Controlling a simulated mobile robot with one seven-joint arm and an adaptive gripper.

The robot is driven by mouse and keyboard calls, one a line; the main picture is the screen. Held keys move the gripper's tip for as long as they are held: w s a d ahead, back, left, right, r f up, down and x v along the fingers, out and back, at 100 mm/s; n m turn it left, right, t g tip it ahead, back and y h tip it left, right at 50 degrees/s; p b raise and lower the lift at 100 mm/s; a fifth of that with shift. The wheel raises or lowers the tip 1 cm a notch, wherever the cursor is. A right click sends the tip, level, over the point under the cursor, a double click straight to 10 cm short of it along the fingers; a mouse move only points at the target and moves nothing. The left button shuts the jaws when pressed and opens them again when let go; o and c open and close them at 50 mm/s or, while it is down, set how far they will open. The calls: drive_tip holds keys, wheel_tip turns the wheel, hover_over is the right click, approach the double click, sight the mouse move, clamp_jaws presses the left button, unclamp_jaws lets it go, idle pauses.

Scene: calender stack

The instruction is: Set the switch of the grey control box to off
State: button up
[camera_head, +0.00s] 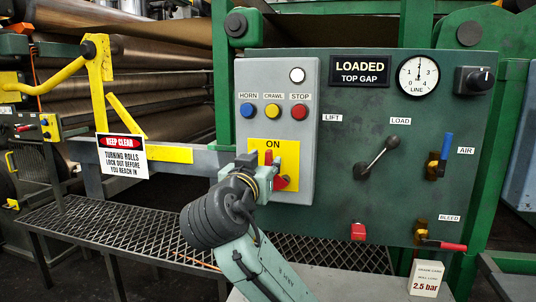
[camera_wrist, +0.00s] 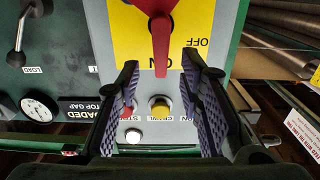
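The grey control box (camera_head: 303,135) stands on the green panel, with a yellow plate (camera_head: 292,196) at its lower part. The switch is a red handle, seen in the wrist view (camera_wrist: 161,35), which is upside down. Its tip lies over the ON label; the OFF label (camera_wrist: 198,42) is to one side. In the head view my gripper (camera_head: 264,170) is in front of the switch and hides much of it and the OFF label. My gripper (camera_wrist: 161,64) is open, with the handle's tip appearing between the fingertips; contact cannot be told.
The box carries a blue HORN button (camera_head: 248,110), yellow CRAWL button (camera_head: 272,111), red STOP button (camera_head: 299,112) and white lamp (camera_head: 297,75). To the right are a LOAD lever (camera_head: 375,158) and AIR valve (camera_head: 440,158). A grey rail with a warning sign (camera_head: 122,157) is at left.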

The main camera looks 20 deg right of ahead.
sight(267, 158)
drive_tip(key=shift+p+x, duration=0.4)
drive_tip(key=shift+x, duration=1.95)
clamp_jaws()
